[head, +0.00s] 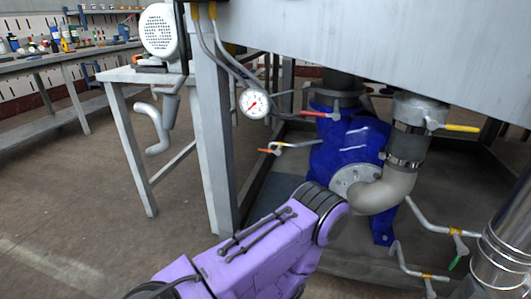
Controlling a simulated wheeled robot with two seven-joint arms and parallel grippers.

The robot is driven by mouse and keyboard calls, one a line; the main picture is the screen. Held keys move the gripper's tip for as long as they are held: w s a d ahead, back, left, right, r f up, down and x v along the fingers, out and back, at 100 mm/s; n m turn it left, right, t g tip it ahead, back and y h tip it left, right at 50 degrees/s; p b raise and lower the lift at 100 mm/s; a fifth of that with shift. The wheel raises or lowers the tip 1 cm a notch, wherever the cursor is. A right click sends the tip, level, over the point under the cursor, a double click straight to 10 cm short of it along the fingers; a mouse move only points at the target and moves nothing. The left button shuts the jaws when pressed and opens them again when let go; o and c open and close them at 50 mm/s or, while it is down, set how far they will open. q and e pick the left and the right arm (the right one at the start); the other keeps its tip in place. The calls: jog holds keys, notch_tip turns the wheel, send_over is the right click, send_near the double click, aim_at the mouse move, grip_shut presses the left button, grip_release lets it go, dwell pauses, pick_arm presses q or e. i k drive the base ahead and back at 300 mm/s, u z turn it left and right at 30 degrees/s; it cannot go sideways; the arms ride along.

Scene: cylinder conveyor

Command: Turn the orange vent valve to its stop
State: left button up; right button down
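The orange vent valve's handle (270,151) shows left of the blue pump, at the end of a thin grey pipe below the round gauge. It lies roughly level, pointing left. One of my purple arms reaches in from the bottom, its dark rounded joint in front of the pump's lower left side. The arm's end is hidden or out of view, and neither gripper shows. Nothing of mine visibly touches the orange handle.
A blue pump (345,145) stands under a large grey tank (410,45). Other valve handles are red (313,114), yellow (461,128) and green (455,263). A pressure gauge (254,103) hangs by a grey frame leg (213,150). A workbench (115,80) stands left; the floor before it is clear.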

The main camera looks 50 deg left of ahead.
aim_at(278, 152)
jog(key=k, duration=0.45)
jog(key=u, duration=0.85)
jog(key=i, duration=1.15)
jog(key=u, duration=0.9)
